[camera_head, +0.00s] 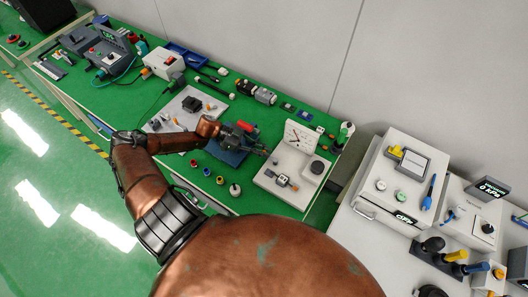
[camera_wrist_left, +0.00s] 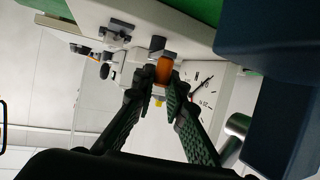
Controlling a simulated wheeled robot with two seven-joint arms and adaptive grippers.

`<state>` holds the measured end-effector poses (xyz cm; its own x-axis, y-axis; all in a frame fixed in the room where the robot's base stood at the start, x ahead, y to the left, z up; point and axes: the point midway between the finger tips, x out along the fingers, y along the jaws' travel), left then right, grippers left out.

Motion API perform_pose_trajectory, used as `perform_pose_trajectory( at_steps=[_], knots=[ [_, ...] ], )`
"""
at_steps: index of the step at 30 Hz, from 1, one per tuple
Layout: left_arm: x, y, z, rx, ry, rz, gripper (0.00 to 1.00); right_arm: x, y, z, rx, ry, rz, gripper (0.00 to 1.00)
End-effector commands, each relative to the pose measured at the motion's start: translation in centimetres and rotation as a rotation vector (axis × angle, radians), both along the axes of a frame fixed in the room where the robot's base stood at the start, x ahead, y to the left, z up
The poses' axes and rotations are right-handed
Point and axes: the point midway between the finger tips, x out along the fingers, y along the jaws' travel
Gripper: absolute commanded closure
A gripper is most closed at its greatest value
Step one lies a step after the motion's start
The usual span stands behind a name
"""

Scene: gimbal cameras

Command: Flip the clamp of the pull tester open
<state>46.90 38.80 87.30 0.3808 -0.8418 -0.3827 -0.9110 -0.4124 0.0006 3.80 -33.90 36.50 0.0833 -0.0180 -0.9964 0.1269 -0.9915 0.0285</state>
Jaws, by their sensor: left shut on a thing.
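The pull tester (camera_head: 268,181) is a white base plate with an upright dial panel (camera_head: 300,136) near the right end of the green bench. A small grey-and-white fixture (camera_head: 287,182) stands on the plate. My left gripper (camera_head: 266,152) reaches in from the left to the plate's near-dial side. In the left wrist view its dark ribbed fingers (camera_wrist_left: 164,82) are shut on an orange piece (camera_wrist_left: 164,69), which looks like the clamp's handle. The clamp's exact angle is unclear. My right gripper is out of view.
A dark blue block (camera_head: 226,157) stands close by my left gripper, and a large dark blue shape (camera_wrist_left: 282,110) fills the right of the left wrist view. Several small coloured pieces (camera_head: 220,180) lie along the front edge. A white-topped instrument table (camera_head: 372,222) stands at right.

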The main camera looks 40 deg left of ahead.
Motion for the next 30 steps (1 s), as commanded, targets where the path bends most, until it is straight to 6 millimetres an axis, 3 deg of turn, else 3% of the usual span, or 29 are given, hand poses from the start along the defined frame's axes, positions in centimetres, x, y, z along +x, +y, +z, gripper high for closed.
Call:
perform_pose_trajectory(
  at_steps=[4, 5, 12, 23, 30],
  knots=[
    [0.0, 0.0, 0.0, -0.001, 0.0, 0.0, 1.0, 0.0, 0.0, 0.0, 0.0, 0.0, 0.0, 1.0],
    [0.0, 0.0, 0.0, -0.001, 0.0, 0.0, 0.87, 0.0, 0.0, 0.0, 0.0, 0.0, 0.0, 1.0],
    [0.0, 0.0, 0.0, -0.001, 0.0, 0.0, 0.71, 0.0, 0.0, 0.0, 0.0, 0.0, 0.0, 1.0],
    [-0.2, 0.5, 0.1, 0.001, 0.001, 0.002, 0.71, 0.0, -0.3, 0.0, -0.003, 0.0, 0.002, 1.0],
    [-1.8, 4.1, 1.6, 0.004, 0.003, 0.004, 0.71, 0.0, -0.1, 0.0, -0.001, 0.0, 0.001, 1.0]
  ],
)
